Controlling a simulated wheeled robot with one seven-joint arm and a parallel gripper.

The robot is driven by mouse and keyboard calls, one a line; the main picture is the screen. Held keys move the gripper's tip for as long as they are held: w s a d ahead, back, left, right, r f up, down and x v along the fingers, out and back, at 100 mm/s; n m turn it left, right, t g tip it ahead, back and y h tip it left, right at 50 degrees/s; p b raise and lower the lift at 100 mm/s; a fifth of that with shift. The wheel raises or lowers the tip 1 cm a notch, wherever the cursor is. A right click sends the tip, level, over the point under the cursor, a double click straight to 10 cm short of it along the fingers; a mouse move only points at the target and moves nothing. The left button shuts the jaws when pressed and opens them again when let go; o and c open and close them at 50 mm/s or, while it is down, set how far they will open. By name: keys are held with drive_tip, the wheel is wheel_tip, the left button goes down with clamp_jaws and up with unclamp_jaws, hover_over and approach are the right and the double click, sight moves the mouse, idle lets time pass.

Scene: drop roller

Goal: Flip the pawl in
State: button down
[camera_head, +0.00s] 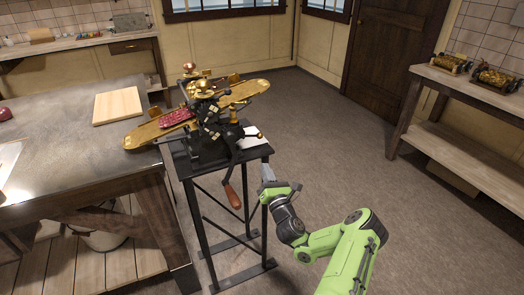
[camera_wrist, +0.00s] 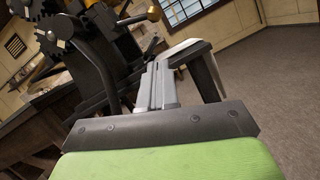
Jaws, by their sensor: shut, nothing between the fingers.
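The drop roller (camera_head: 208,128) is a black and brass machine on a black metal stand, with a crank that has a wooden handle (camera_head: 232,196) hanging at its front. In the wrist view its dark frame and toothed gears (camera_wrist: 62,32) fill the upper left, with a small brass-tipped lever (camera_wrist: 152,14) at the top. I cannot tell for sure which part is the pawl. My gripper (camera_head: 266,172) is just right of the stand's top, below the machine body. In the wrist view my gripper (camera_wrist: 158,82) is shut, with nothing between its fingers.
A dark-topped bench (camera_head: 60,125) with a wooden board (camera_head: 117,105) stands to the left. The black stand's legs (camera_head: 250,225) are close to my arm. Another bench (camera_head: 470,95) with small brass machines is at the right. The floor between is clear.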

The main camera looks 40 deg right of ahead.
sight(262, 134)
drive_tip(key=w+d+r, duration=0.3)
drive_tip(key=w+r, duration=0.1)
drive_tip(key=w, duration=0.1)
drive_tip(key=shift+w+d+r, duration=0.15)
drive_tip(key=shift+w+r, duration=0.15)
drive_tip(key=shift+s+d+r+n+t+y, duration=0.15)
drive_tip(key=shift+r+n, duration=0.1)
drive_tip(key=shift+n, duration=0.4)
drive_tip(key=shift+d+r+n+t+y, duration=0.15)
drive_tip(key=shift+r+n, duration=0.1)
drive_tip(key=shift+n, duration=0.4)
drive_tip(key=shift+s+d+r+n+y+p, duration=0.1)
drive_tip(key=shift+r+n+y+p, duration=0.15)
drive_tip(key=shift+n, duration=0.4)
drive_tip(key=shift+w+d+r+n+y+p, duration=0.15)
drive_tip(key=shift+r+n+y, duration=0.2)
drive_tip(key=shift+n, duration=0.25)
drive_tip(key=shift+s+d+r+n+y+p, duration=0.15)
drive_tip(key=shift+r+n+y, duration=0.15)
drive_tip(key=shift+n, duration=0.35)
drive_tip(key=shift+r+n+t+y+p, duration=0.15)
drive_tip(key=shift+r+n+y, duration=0.2)
drive_tip(key=shift+n, duration=0.5)
drive_tip(key=shift+r+n+t+y+p, duration=0.1)
drive_tip(key=shift+r+n+y, duration=0.3)
drive_tip(key=shift+n, duration=0.5)
drive_tip(key=shift+r+n+t+y+p, duration=0.15)
drive_tip(key=shift+r+n+y, duration=0.2)
drive_tip(key=shift+n, duration=0.5)
